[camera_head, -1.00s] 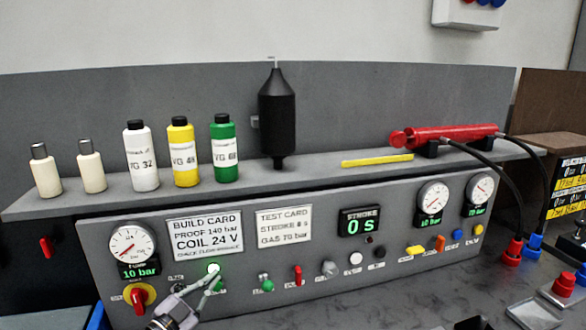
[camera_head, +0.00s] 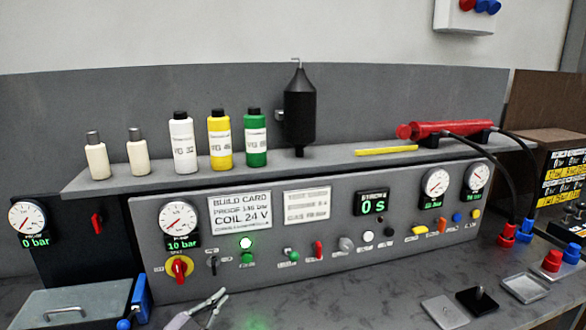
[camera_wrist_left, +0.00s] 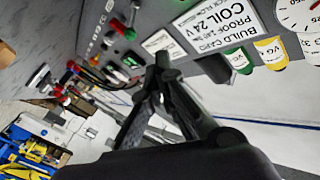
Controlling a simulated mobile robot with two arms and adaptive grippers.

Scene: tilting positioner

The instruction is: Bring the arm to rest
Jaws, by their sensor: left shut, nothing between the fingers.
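My left gripper (camera_head: 212,302) shows at the bottom of the head view, in front of the control panel and below the lit green button (camera_head: 246,242). Its fingers are shut with nothing between them, and it stands apart from the panel. In the left wrist view the dark fingers (camera_wrist_left: 162,62) come together at their tips, with the panel (camera_wrist_left: 95,12) behind them. My right gripper is in neither view.
The panel carries gauges, a red and yellow rotary switch (camera_head: 180,267) and several knobs. Bottles, a black cylinder (camera_head: 300,105) and a red cylinder (camera_head: 445,129) occupy the shelf. A lidded box (camera_head: 70,305) is at lower left; small trays (camera_head: 525,287) are at lower right.

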